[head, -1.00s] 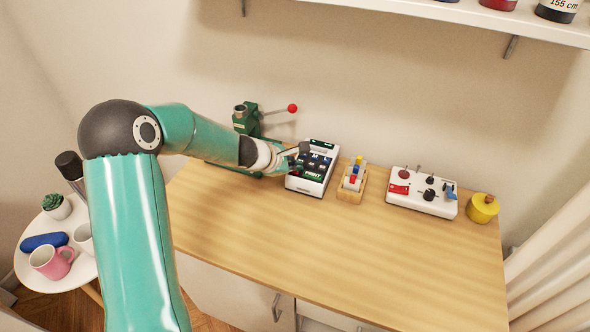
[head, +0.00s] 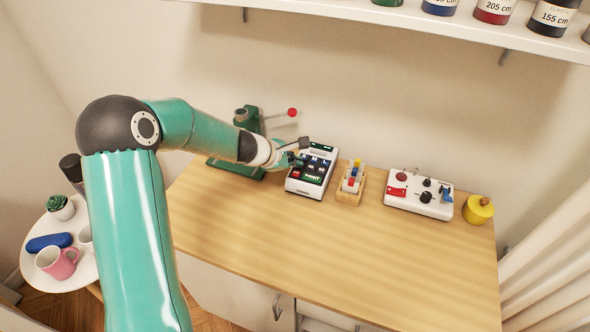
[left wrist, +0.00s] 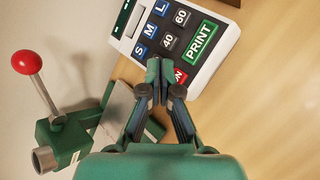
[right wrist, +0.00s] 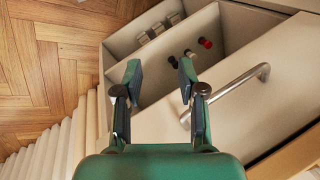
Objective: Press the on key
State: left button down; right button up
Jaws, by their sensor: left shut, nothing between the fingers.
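A white key device (head: 292,187) with dark keys stands at the back of the wooden table. It also fills the top of the left wrist view (left wrist: 215,62), with keys S, M, L, 40, 60 and a green PRINT key (left wrist: 201,41). The red on key (left wrist: 180,76) is beside PRINT, partly covered by my fingertips, its last letter showing. My left gripper (left wrist: 160,72) is shut and empty, its tips at the on key's edge; I cannot tell whether they touch. It shows over the device's left side in the head view. My right gripper (right wrist: 158,72) is open and empty.
A green press (head: 250,120) with a red-knobbed lever stands left of the device. A wooden holder (head: 347,192), a white switch panel (head: 410,207) and a yellow pot (head: 478,210) stand right. The table front is clear. My right gripper is above an open drawer (right wrist: 165,70).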

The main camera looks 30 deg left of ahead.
aim_at(294, 174)
pick_arm(q)
jog(key=shift+r+p, duration=1.35)
jog(key=shift+r, duration=0.55)
jog(key=shift+f, duration=0.1)
